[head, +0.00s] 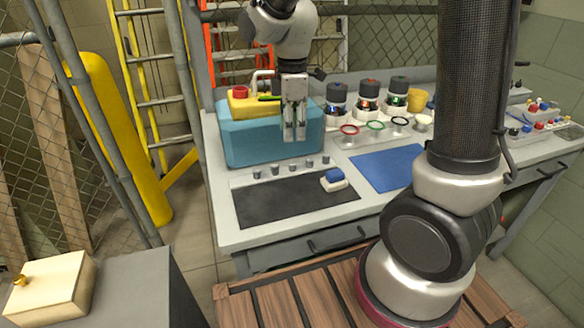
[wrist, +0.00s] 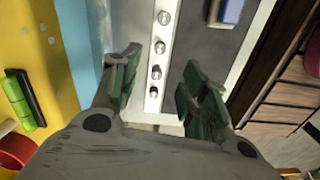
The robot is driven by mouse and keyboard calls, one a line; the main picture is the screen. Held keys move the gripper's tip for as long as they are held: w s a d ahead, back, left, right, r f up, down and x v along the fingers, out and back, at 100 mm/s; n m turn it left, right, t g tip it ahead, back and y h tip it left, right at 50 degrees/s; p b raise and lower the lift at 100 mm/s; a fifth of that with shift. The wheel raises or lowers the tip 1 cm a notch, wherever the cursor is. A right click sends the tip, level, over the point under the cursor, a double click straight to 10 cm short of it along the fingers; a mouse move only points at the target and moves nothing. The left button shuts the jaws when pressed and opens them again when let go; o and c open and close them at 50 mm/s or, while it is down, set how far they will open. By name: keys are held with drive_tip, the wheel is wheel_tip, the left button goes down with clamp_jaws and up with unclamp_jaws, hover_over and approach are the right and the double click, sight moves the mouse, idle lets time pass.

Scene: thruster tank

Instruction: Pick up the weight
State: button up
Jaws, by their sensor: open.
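My gripper (head: 294,136) hangs in front of the blue tank (head: 270,147), fingers pointing down, open and empty. In the wrist view my gripper (wrist: 165,86) has its two green-padded fingers apart. A row of small metal knobs, which look like the weights (head: 292,167), stands on a pale strip on the bench below and in front of the gripper. In the wrist view the row of weights (wrist: 156,72) runs between the fingers, farther down. I cannot tell which single one is the weight, or the exact height gap.
A black mat (head: 290,205) lies in front of the row, with a blue-and-white block (head: 334,180) on it. A blue mat (head: 385,168) lies to the right. Thrusters (head: 368,97) and coloured rings (head: 375,125) stand behind. A yellow item (head: 247,103) sits on the tank.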

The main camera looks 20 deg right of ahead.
sight(293, 165)
wheel_tip(293, 165, down, 11)
drive_tip(key=shift+r, duration=0.1)
clamp_jaws()
idle(0.4)
